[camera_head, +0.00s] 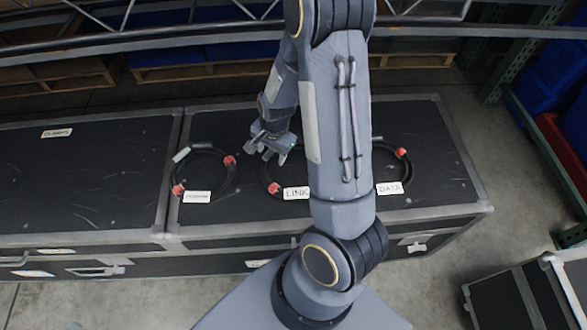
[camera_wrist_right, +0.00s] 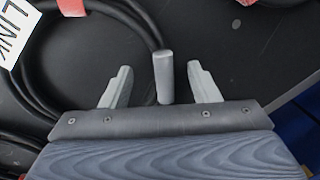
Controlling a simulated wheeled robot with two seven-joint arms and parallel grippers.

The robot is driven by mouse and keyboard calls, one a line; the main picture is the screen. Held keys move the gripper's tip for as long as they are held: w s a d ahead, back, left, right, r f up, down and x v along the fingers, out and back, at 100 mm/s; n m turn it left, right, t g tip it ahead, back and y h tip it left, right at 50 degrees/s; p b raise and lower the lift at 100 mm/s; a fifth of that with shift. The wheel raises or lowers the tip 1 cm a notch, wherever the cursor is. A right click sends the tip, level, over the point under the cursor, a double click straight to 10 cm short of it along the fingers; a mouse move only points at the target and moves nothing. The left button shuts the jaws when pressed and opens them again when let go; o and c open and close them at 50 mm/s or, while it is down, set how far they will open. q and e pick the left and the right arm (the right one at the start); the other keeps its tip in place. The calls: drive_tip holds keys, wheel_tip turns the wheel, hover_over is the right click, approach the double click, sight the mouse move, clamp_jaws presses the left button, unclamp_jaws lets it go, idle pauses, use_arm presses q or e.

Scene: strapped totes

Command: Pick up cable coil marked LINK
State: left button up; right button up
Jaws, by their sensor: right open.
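The cable coil marked LINK (camera_head: 264,175) is a black ring with red wraps and a white LINK label (camera_head: 296,193). It lies on the black case top, and my right arm hides much of it. In the right wrist view the coil (camera_wrist_right: 152,28) curves past the upper left, with its label (camera_wrist_right: 12,30) at the left edge. My right gripper (camera_head: 270,149) is above the coil's far left side in the head view. My left gripper is not in view.
Another coil (camera_head: 207,150) with a label too small to read lies to the left. A coil marked DATA (camera_head: 409,170) lies to the right. The case top (camera_head: 440,140) has a raised metal edge. A metal rail (camera_head: 150,40) crosses behind it.

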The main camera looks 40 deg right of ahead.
drive_tip(key=shift+w+f, duration=0.1)
drive_tip(key=shift+f, duration=0.55)
clamp_jaws()
drive_tip(key=shift+r, duration=0.1)
